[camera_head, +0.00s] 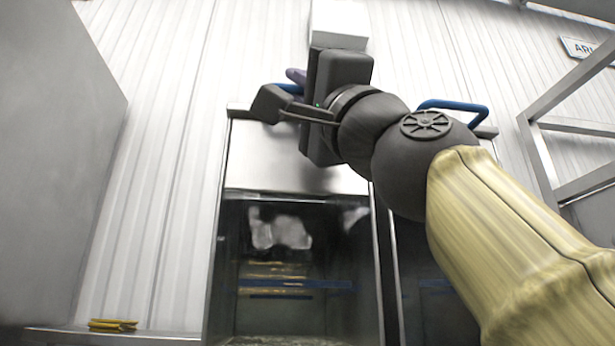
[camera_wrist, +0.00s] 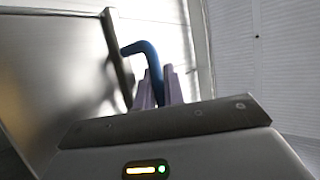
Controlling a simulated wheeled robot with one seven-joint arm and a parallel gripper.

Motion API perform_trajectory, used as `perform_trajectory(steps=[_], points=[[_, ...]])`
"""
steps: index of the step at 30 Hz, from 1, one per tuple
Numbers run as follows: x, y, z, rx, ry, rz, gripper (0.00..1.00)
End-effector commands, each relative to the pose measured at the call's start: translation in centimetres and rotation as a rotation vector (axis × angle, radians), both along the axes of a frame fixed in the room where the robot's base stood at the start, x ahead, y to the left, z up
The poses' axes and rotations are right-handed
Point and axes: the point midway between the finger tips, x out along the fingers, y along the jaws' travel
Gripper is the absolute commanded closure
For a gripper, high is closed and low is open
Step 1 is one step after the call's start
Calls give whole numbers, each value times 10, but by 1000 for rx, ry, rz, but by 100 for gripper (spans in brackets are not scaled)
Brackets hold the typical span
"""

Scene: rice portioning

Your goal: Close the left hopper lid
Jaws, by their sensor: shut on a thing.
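The left hopper (camera_head: 252,165) is a metal box with a dark clear front window, in the middle of the head view. A dark edge (camera_head: 238,109) runs along its top, partly hidden by my arm. The lid's blue handle (camera_head: 284,88) shows a little beside my gripper (camera_head: 296,77). In the wrist view the blue handle (camera_wrist: 140,50) bends from the dark edge of a brushed metal panel (camera_wrist: 60,70) into my purple fingers (camera_wrist: 159,90). They are shut on it. I cannot tell exactly how far open the lid stands.
The right hopper's blue handle (camera_head: 455,105) shows behind my arm. A grey panel (camera_head: 60,150) stands at the left, and a metal frame (camera_head: 565,120) at the right. Yellow items (camera_head: 112,325) lie on a low ledge. A white ribbed wall is behind.

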Motion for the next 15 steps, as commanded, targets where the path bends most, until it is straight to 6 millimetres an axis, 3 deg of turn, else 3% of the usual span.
perform_trajectory(steps=[5,6,9,15], points=[[-5,-1,0,-1,-5,5,100],[-5,0,0,-2,-5,5,82],[-4,0,0,-2,-3,4,67],[-2,0,-1,-2,-1,2,67]])
